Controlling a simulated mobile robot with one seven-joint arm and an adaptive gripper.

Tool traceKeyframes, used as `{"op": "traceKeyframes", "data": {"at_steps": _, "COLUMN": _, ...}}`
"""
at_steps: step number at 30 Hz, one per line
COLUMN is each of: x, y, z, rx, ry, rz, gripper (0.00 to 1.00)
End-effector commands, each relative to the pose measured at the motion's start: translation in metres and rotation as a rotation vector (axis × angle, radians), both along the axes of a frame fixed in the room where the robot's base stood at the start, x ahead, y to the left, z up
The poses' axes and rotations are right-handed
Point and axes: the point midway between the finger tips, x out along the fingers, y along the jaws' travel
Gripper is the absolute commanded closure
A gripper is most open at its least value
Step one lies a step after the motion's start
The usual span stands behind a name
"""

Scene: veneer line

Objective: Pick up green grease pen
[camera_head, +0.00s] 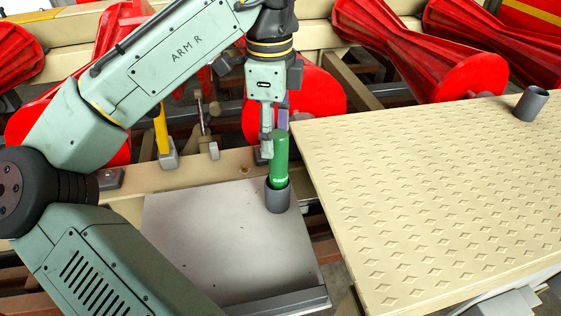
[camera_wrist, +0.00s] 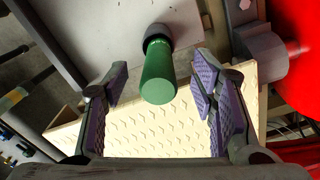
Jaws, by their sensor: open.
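The green grease pen (camera_head: 280,156) stands upright in a dark grey cup-like holder (camera_head: 278,199) on a pale metal plate (camera_head: 215,235). In the wrist view the pen (camera_wrist: 158,75) points toward the camera, with the holder (camera_wrist: 158,33) behind it. My gripper (camera_head: 272,140) is at the pen's upper part in the head view. In the wrist view my gripper (camera_wrist: 163,88) is open, with a purple-padded finger on each side of the pen and a visible gap on both sides. In the head view my gripper partly overlaps the view around the pen's top.
A cream diamond-patterned panel (camera_head: 430,200) lies to the right, with another grey cup (camera_head: 531,103) on it. Large red rollers (camera_head: 420,60) and beige frame beams stand behind. A yellow-handled tool (camera_head: 161,130) stands left of my gripper.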

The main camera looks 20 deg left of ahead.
Motion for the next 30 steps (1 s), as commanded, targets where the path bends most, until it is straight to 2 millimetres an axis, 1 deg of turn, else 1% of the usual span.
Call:
{"op": "traceKeyframes", "data": {"at_steps": 1, "x": 0.000, "y": 0.000, "z": -0.012, "rx": -0.001, "ry": 0.000, "rz": -0.001, "gripper": 0.48}}
{"op": "traceKeyframes", "data": {"at_steps": 3, "x": 0.000, "y": -0.001, "z": -0.018, "rx": -0.001, "ry": -0.001, "rz": -0.001, "gripper": 0.48}}
{"op": "traceKeyframes", "data": {"at_steps": 8, "x": 0.000, "y": -0.001, "z": -0.027, "rx": 0.002, "ry": -0.003, "rz": 0.000, "gripper": 0.48}}
{"op": "traceKeyframes", "data": {"at_steps": 11, "x": 0.000, "y": -0.003, "z": -0.037, "rx": 0.004, "ry": -0.002, "rz": 0.001, "gripper": 0.48}}
{"op": "traceKeyframes", "data": {"at_steps": 15, "x": -0.001, "y": -0.009, "z": -0.056, "rx": 0.005, "ry": -0.002, "rz": 0.002, "gripper": 0.48}}
{"op": "traceKeyframes", "data": {"at_steps": 19, "x": -0.001, "y": -0.011, "z": -0.069, "rx": 0.003, "ry": -0.003, "rz": 0.002, "gripper": 0.48}}
{"op": "traceKeyframes", "data": {"at_steps": 24, "x": 0.000, "y": -0.011, "z": -0.075, "rx": 0.003, "ry": -0.003, "rz": 0.003, "gripper": 0.48}}
{"op": "traceKeyframes", "data": {"at_steps": 30, "x": 0.000, "y": -0.011, "z": -0.074, "rx": 0.002, "ry": -0.003, "rz": 0.001, "gripper": 0.48}}
